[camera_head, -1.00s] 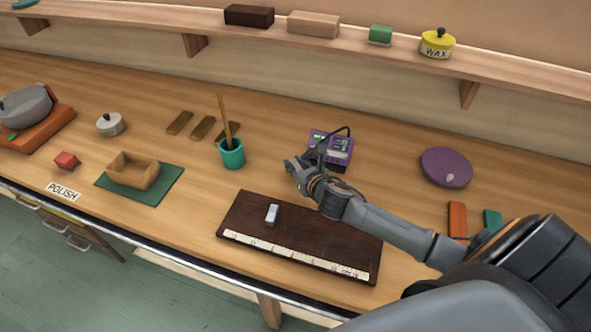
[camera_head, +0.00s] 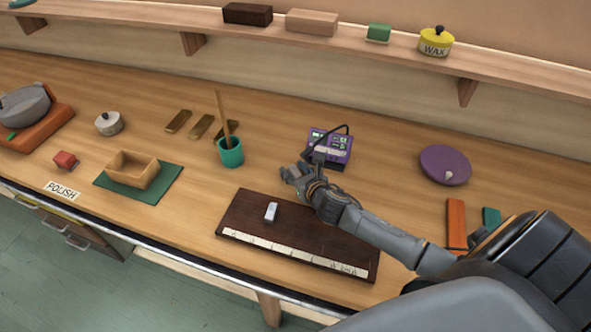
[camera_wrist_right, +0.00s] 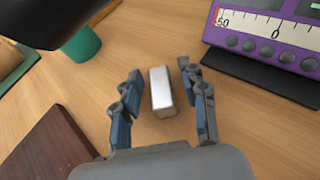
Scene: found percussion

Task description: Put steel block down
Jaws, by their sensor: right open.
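A bright metal block (camera_wrist_right: 162,90) stands on the bare wooden bench between the fingers of my right gripper (camera_wrist_right: 158,84) in the right wrist view. Gaps show on both sides of it, so the gripper is open around it. In the head view my right gripper (camera_head: 287,174) is low over the bench, between the teal cup and the purple meter, and hides that block. Another small silvery block (camera_head: 270,212) lies on the dark board (camera_head: 330,236) with the pale scale strip. I cannot tell by look which one is called the steel block. My left gripper is not in view.
The purple meter (camera_head: 331,143) stands just behind my right gripper. A teal cup (camera_head: 231,152) with a stick is to its left. A wooden tray (camera_head: 120,176) sits on a green mat further left. A purple disc (camera_head: 445,166) lies to the right, with bare bench around it.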

